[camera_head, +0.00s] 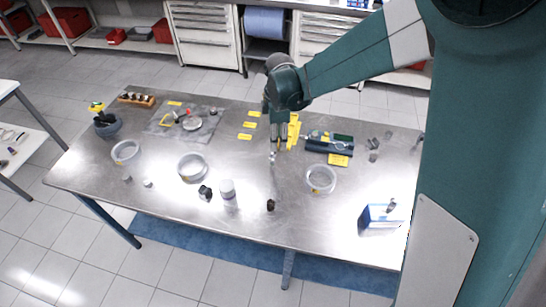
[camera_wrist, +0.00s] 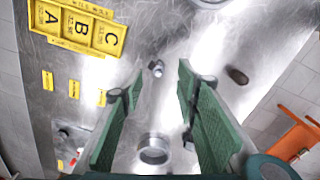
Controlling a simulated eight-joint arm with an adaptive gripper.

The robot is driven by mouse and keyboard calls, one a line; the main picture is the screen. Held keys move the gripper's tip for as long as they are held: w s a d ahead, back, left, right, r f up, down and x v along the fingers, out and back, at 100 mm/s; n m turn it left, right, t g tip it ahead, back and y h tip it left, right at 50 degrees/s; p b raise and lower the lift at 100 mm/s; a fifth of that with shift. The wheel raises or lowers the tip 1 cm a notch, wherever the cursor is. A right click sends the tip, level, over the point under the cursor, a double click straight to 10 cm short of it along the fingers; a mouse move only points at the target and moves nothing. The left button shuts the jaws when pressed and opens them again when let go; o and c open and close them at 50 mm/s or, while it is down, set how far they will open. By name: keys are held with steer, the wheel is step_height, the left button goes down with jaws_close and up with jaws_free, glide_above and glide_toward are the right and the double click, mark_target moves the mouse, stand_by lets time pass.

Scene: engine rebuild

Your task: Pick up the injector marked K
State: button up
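My gripper (camera_head: 278,141) hangs over the middle of the steel table, pointing down. In the wrist view my gripper (camera_wrist: 160,72) has its two green fingers spread apart with nothing held between them. A small metallic part (camera_wrist: 156,68) lies on the table, seen between the fingertips; a small metallic part also shows below my gripper in the head view (camera_head: 272,156). It may be an injector, but I can read no K on it. A yellow holder (camera_wrist: 78,25) marked A, B and C is at the upper left of the wrist view.
A dark tray (camera_head: 330,146) is right of my gripper. Clear round dishes (camera_head: 321,180) (camera_head: 193,168) stand at either side. A white cylinder (camera_head: 228,190), a black part (camera_head: 271,205) and a blue box (camera_head: 380,217) are nearer the front. Bare steel separates them.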

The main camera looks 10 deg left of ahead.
mark_target(272, 153)
steer(key=shift+a+f+n, duration=0.4)
steer(key=shift+a+f, duration=0.6)
steer(key=shift+f, duration=1.3)
steer(key=shift+f+p, duration=0.45)
steer(key=shift+f, duration=2.15)
steer(key=shift+s, duration=0.1)
steer(key=c, duration=0.8)
